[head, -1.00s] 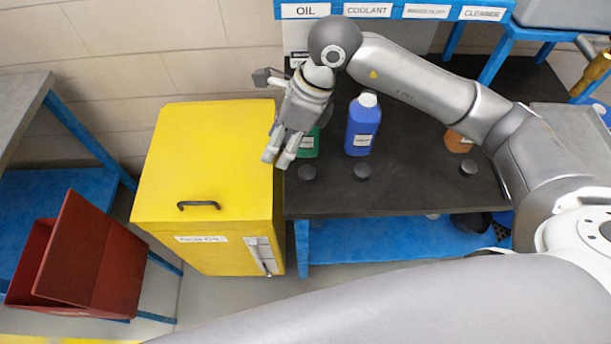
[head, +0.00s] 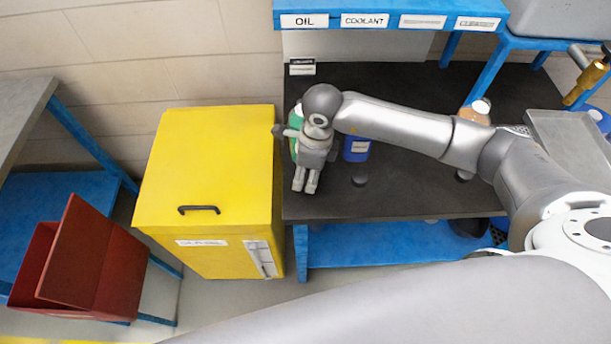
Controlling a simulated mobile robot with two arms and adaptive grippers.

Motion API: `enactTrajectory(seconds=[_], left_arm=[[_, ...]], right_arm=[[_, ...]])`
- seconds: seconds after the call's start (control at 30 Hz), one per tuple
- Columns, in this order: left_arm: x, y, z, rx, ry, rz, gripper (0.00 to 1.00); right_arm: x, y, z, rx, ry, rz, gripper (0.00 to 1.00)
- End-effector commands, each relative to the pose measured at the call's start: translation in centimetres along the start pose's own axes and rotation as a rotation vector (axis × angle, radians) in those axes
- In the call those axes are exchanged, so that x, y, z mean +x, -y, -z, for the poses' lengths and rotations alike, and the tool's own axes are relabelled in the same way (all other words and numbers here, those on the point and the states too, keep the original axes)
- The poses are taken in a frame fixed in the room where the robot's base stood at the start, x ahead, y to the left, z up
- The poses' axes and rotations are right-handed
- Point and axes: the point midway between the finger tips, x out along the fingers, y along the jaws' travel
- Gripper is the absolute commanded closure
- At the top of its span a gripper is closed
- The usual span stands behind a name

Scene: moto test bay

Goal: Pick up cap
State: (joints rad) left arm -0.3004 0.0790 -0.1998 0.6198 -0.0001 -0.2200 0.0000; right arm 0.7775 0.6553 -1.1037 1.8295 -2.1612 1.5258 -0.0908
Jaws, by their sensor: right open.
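Small dark round caps lie on the black bench top (head: 410,195). One cap (head: 360,179) lies in front of the blue bottle (head: 357,150), and another (head: 464,175) is partly covered by my right arm. A third cap, seen earlier in front of the green bottle (head: 294,145), is hidden behind my right gripper. My right gripper (head: 305,188) is open and points down over the left end of the bench, in front of the green bottle. I cannot tell whether its fingers are around that cap or above it. My left gripper is not in view.
A yellow cabinet (head: 210,150) with a black handle stands just left of the bench. An orange bottle (head: 475,112) and a grey tray (head: 575,150) are on the right. A red bin (head: 90,265) is at the lower left. The bench's front middle is clear.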

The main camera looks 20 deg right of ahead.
Motion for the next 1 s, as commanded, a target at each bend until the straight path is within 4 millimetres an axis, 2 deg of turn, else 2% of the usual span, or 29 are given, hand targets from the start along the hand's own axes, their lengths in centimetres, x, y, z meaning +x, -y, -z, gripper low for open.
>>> enactTrajectory(seconds=[0.13, 0.37, 0.53, 1.0], left_arm=[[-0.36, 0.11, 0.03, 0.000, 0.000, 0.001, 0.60], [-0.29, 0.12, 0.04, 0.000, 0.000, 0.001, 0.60], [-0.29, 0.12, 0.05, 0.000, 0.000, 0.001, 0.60], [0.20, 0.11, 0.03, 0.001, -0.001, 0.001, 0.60]], right_arm=[[1.20, -0.06, -0.02, -0.002, 0.000, -0.001, 0.52], [1.35, -0.03, -0.01, -0.002, 0.000, 0.000, 0.52], [1.33, -0.02, 0.00, -0.002, 0.000, 0.001, 0.73], [0.82, 0.04, -0.11, -0.002, 0.002, 0.002, 0.73]])
